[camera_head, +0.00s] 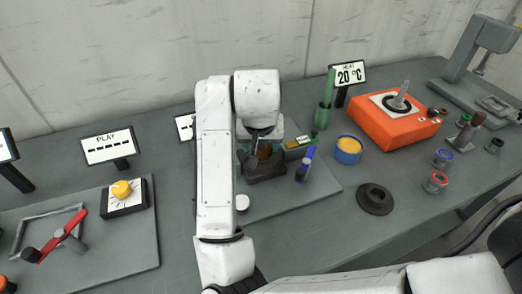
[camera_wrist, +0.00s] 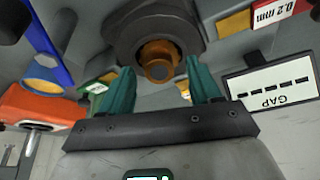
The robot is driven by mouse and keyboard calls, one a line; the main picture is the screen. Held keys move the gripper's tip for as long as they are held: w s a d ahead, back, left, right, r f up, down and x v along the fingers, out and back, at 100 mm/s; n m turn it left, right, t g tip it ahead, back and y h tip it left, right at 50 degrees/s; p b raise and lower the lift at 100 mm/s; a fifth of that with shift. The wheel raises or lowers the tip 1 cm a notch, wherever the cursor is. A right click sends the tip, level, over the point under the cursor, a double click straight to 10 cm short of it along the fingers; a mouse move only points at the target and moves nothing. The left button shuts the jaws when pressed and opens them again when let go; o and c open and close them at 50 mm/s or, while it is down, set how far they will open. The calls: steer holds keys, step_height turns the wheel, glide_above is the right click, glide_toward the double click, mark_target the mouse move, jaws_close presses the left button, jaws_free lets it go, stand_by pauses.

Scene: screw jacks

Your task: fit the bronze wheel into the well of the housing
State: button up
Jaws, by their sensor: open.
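The bronze wheel (camera_head: 264,150) shows at the top of the dark housing (camera_head: 264,170) on the grey mat in the head view. In the wrist view the bronze wheel (camera_wrist: 158,60) lies within the round opening of the dark housing (camera_wrist: 125,30). How deep it sits in the well I cannot tell. My gripper (camera_wrist: 160,78) is open, with one teal finger on each side of the wheel and visible gaps between. In the head view my arm hangs over the housing, and my gripper is partly hidden behind its own wrist.
A blue-handled tool (camera_head: 305,164) stands just right of the housing. A yellow-knobbed box (camera_head: 123,195) is on the left. A GAP sign (camera_wrist: 270,88) shows in the wrist view.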

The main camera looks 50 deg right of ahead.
steer(key=shift+w+d+f, duration=0.15)
steer(key=shift+d+f, duration=0.05)
steer(key=shift+f, duration=0.3)
jaws_close()
